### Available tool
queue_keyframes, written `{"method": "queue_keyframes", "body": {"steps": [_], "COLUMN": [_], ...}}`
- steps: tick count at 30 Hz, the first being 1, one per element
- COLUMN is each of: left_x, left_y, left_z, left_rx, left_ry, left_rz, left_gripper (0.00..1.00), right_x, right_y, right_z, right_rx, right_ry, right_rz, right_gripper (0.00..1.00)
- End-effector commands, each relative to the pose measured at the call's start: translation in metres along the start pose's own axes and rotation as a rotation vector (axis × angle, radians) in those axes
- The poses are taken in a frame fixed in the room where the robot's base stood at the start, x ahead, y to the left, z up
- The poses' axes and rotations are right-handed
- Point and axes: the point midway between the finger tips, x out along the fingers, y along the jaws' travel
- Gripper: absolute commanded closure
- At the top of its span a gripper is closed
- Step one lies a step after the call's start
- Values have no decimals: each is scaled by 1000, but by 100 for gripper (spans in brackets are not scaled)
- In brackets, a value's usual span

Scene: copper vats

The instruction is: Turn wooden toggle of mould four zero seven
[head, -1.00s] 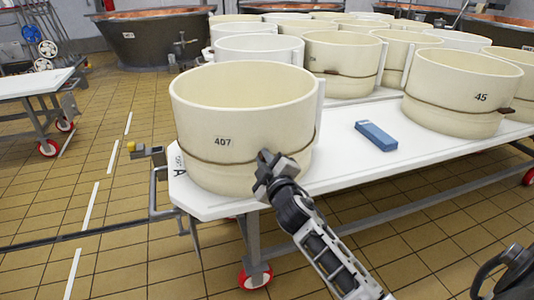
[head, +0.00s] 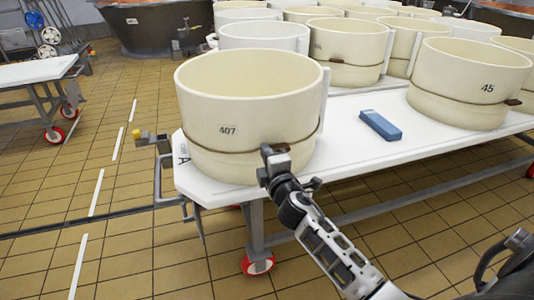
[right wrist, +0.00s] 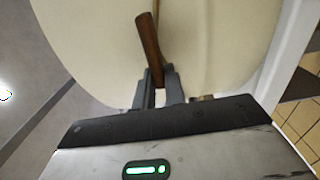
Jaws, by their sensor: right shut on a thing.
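Mould 407 (head: 235,100) is a cream round tub with a cord around its lower wall, standing at the near left end of the white table. Its brown wooden toggle (right wrist: 150,47) shows in the right wrist view, slightly tilted against the cream wall. My right gripper (right wrist: 160,90) is shut on the toggle's lower end, its two fingers on either side of it. In the head view my right gripper (head: 270,155) is at the front of the mould and covers most of the toggle. My left gripper is not in view.
A blue block (head: 380,125) lies on the white table (head: 345,150) to the right of mould 407. Mould 45 (head: 468,80) stands farther right, with several other moulds behind. The tiled floor at left is mostly clear.

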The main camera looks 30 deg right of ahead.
Motion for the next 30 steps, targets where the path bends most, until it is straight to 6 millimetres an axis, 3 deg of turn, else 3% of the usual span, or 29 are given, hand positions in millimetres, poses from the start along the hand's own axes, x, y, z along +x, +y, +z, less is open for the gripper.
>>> {"method": "queue_keyframes", "body": {"steps": [14,15,17,26,30], "left_x": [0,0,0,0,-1], "left_y": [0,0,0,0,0], "left_z": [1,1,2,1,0], "left_rx": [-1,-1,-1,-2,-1], "left_ry": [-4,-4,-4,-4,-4], "left_rz": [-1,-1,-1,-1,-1], "left_gripper": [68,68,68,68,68], "right_x": [0,0,0,-2,-16], "right_y": [-1,-1,-1,-1,-1], "right_z": [0,0,0,0,0], "right_rx": [-16,-16,-16,-13,-13], "right_ry": [0,0,0,0,1], "right_rz": [-1,-1,-1,-1,-2], "right_gripper": [100,77,66,66,66]}}
